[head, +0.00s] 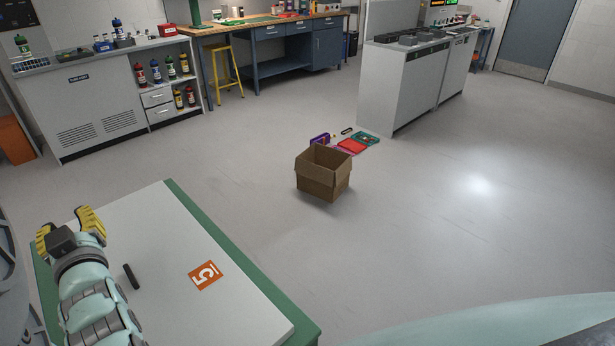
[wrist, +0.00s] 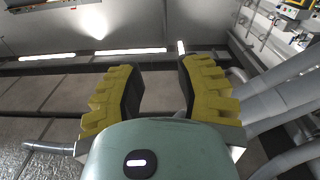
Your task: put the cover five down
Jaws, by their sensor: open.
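A flat white panel (head: 180,235), which looks like cover five, lies in the lower left of the head view. It has an orange label (head: 205,276) with a white 5, turned sideways, and a short black bar or handle (head: 131,276). A green border (head: 235,262) runs along its edges. My gripper (head: 67,219) is above the panel's left part in the head view, apart from the handle. Its yellow fingers (wrist: 157,65) are spread and empty in the wrist view, facing a wall and ceiling lights. My arm hides part of the panel's left side.
An open cardboard box (head: 323,181) stands on the floor beyond the panel, with coloured trays (head: 350,146) behind it. A grey cabinet (head: 85,105), a workbench (head: 270,25) and a grey counter (head: 400,85) stand farther back.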

